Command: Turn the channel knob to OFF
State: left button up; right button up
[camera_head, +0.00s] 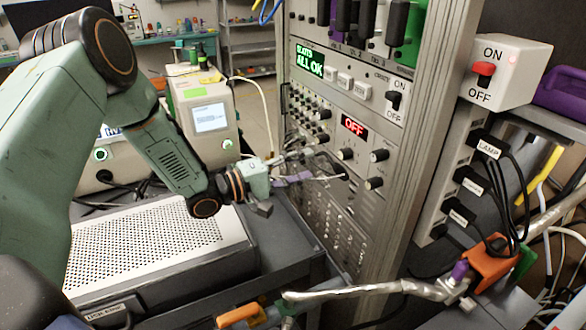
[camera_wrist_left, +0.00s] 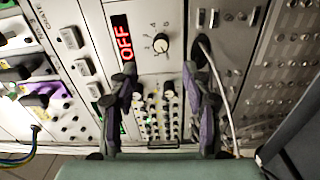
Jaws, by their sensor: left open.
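A black knob with a light cap (camera_wrist_left: 161,43) sits on the rack panel in the left wrist view, with numbers printed around it. I cannot read any knob's label as channel. My left gripper (camera_head: 305,167) is open and empty in front of the rack's left side. In the left wrist view its two fingers (camera_wrist_left: 164,90) stand apart, with the knob beyond the gap.
Two more knobs sit on the panel to the right, the upper one (camera_head: 379,155) and the lower one (camera_head: 374,183). A green display (camera_head: 310,62) reads ALL OK above. A perforated box (camera_head: 150,245) lies below my left arm. A white switch box (camera_head: 505,72) is at right.

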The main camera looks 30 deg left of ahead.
pick_arm(q)
jog(key=shift+v, duration=0.95)
